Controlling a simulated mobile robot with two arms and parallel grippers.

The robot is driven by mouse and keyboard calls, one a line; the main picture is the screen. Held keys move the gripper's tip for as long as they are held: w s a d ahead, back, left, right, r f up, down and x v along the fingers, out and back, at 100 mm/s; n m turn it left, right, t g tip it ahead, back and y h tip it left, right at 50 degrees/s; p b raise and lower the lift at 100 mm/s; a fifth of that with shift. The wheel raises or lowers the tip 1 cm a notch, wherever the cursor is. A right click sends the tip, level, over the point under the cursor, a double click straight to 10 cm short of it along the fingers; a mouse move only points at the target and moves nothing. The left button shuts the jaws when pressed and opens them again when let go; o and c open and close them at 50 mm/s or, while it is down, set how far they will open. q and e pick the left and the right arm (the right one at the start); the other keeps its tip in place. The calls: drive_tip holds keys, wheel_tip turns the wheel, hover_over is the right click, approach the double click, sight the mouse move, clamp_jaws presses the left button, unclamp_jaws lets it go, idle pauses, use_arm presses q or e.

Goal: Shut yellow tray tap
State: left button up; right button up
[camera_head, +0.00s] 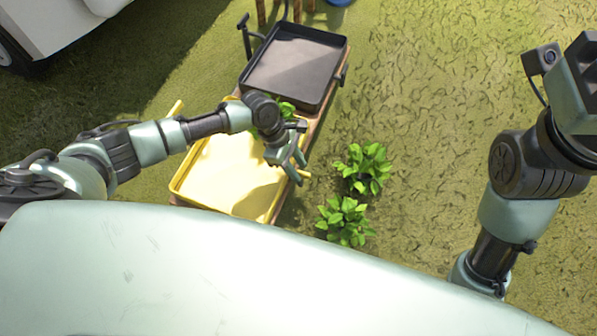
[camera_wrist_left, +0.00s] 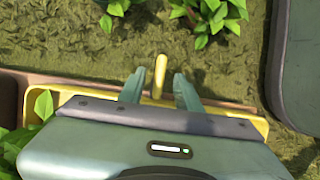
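The yellow tray (camera_head: 225,175) stands at the middle left of the head view, with shadow over part of it. Its yellow tap (camera_head: 304,175) sticks out from the right side, beside my left gripper (camera_head: 292,160). In the left wrist view the yellow tap lever (camera_wrist_left: 160,75) points away from the tray's rim and shows between the two green fingers of my left gripper (camera_wrist_left: 160,90). The fingers are apart, with gaps visible on both sides of the lever. My right arm is at the right, well away from the tray; its fingers are not visible.
A dark grey tray (camera_head: 295,72) stands beyond the yellow one on the same wooden stand. Leafy plants (camera_head: 365,168) (camera_head: 345,220) grow to the right of the tap. Another plant (camera_head: 272,118) is by the yellow tray's far edge. A white vehicle (camera_head: 55,22) is upper left.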

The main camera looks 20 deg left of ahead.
use_arm(q)
drive_tip(key=shift+d+f, duration=0.2)
drive_tip(key=shift+f, duration=0.35)
clamp_jaws()
drive_tip(key=shift+r, duration=0.1)
